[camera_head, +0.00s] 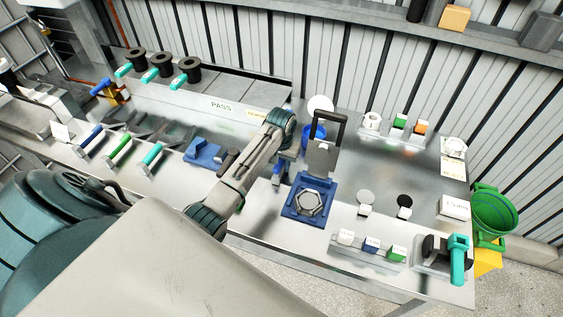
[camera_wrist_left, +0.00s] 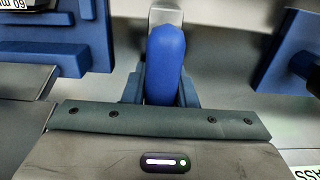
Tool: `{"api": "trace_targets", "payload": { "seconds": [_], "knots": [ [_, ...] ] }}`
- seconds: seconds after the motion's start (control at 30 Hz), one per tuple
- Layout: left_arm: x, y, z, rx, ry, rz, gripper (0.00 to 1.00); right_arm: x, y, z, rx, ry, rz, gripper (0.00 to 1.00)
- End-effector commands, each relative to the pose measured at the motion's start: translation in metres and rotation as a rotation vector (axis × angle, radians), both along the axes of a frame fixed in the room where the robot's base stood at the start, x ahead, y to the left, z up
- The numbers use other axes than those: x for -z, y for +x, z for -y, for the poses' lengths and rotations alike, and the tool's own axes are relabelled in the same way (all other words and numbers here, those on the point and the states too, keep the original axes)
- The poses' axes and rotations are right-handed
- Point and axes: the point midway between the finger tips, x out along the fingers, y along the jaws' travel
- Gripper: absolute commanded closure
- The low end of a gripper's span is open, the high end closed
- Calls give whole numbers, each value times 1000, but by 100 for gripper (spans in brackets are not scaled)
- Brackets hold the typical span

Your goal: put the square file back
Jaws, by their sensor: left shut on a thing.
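My left gripper (camera_head: 283,160) hangs over the middle of the steel bench, left of a blue fixture with a hexagonal metal part. It is shut on a rounded blue handle (camera_wrist_left: 165,62), which sits between its fingers in the left wrist view. A grey metal piece shows beyond the handle; its cross-section is not clear, so I cannot tell whether it is the square file. The blue handle also shows as a small patch in the head view (camera_head: 277,168). My right gripper is out of sight.
The blue fixture (camera_head: 292,207) with a raised plate stands right of the gripper. A lower blue block (camera_head: 203,153) lies to its left. Blue-, green- and teal-handled tools (camera_head: 119,149) lie further left. Small coloured blocks (camera_head: 371,245) stand near the front right edge.

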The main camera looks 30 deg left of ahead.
Motion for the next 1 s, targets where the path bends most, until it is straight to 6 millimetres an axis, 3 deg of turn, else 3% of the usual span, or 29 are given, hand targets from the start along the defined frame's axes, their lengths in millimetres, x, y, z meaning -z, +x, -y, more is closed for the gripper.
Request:
{"api": "trace_targets", "payload": {
  "seconds": [0.77,0.8,0.9,1.0],
  "knots": [
    [3,0,0,0,0,0,100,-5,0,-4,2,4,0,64],
    [3,0,0,0,0,0,69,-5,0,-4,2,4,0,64],
    [3,0,0,0,0,0,50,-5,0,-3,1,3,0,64],
    [3,0,0,0,0,0,50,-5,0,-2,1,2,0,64]
  ]
}}
